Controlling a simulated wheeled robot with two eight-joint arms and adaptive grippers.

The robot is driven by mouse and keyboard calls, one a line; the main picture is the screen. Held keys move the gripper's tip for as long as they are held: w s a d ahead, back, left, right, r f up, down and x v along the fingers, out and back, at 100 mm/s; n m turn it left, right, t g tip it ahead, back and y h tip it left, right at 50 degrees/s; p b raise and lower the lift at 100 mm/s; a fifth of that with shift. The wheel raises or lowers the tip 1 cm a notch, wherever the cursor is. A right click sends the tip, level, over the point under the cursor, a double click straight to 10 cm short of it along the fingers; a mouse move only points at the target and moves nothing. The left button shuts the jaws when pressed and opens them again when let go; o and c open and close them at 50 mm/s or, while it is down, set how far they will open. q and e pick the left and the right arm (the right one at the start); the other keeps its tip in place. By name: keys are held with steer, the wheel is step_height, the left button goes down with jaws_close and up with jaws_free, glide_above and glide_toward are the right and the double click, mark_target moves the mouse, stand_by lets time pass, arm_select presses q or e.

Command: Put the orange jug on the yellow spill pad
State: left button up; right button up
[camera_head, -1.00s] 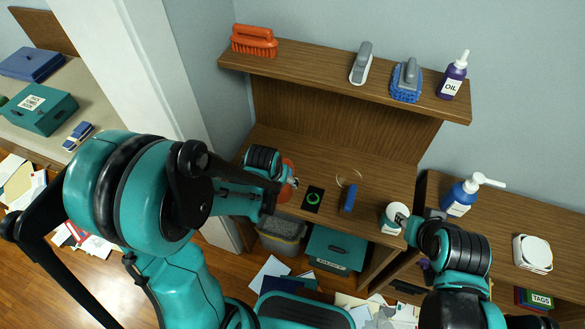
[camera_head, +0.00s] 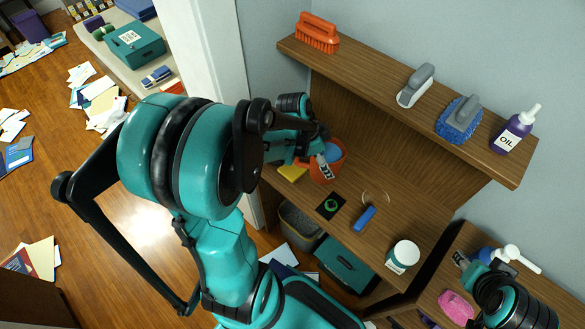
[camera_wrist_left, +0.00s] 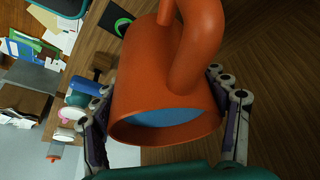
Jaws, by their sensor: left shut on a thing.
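The orange jug (camera_head: 330,166) is at the left end of the brown desk, partly hidden by my left gripper (camera_head: 320,160). In the left wrist view the jug (camera_wrist_left: 165,95) fills the space between the two fingers, and its open mouth shows blue inside. My left gripper is shut on it. The yellow spill pad (camera_head: 292,172) lies on the desk just left of the jug, partly covered by my arm. I cannot tell whether the jug touches the desk. My right gripper (camera_head: 474,268) is at the lower right by a pump bottle; its jaws are unclear.
A black square with a green ring (camera_head: 331,206), a blue block (camera_head: 364,218) and a white jar (camera_head: 402,257) stand on the desk. A shelf (camera_head: 400,108) with brushes and an oil bottle (camera_head: 514,130) overhangs the back. A pink item (camera_head: 456,305) lies lower right.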

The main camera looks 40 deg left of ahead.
arm_select(q)
steer(key=shift+s+a+r+m, duration=0.15)
steer(key=shift+a+r+m, duration=0.25)
steer(key=shift+r+m, duration=0.2)
steer(key=shift+a+h, duration=0.25)
steer(key=shift+h, duration=0.05)
steer(key=b, duration=0.4)
glide_above(292, 169)
step_height(292, 169, down, 7)
steer(key=shift+a+f+b, duration=0.1)
steer(key=shift+f+b, duration=0.9)
steer(key=shift+f, duration=0.9)
steer(key=o, duration=1.8)
steer(key=shift+f+g, duration=0.1)
steer(key=shift+g, duration=0.2)
steer(key=shift+o, duration=0.2)
